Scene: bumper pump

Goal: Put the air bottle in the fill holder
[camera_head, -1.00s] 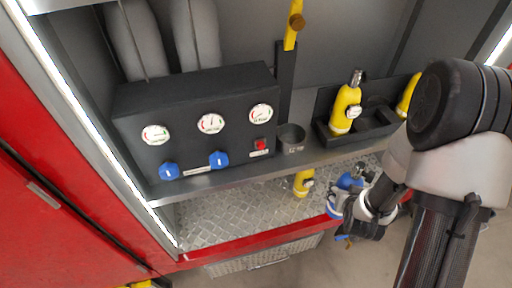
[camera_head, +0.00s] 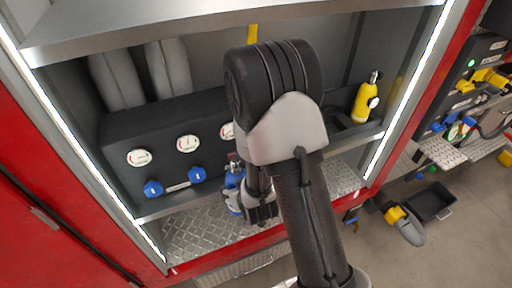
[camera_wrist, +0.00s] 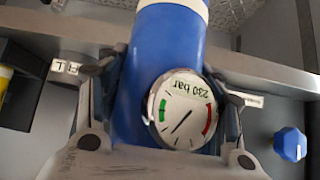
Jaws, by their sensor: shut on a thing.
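The blue air bottle (camera_head: 234,179) is in my gripper (camera_head: 250,203), in front of the lower right part of the black gauge panel. The wrist view shows the blue bottle body (camera_wrist: 168,50) and its round gauge (camera_wrist: 180,112), marked 230 bar, between both fingers of my gripper (camera_wrist: 172,105). The fingers are shut on it. The fill holder is hidden behind my arm in the head view. In the wrist view only the FILL label (camera_wrist: 64,66) shows left of the bottle. I cannot tell whether the bottle touches the holder.
The black panel (camera_head: 165,130) with gauges and blue knobs (camera_head: 153,189) stands left of the bottle. A blue knob (camera_wrist: 290,144) also shows in the wrist view. A yellow bottle (camera_head: 366,98) stands at the shelf's right. The diamond-plate floor (camera_head: 200,232) lies below.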

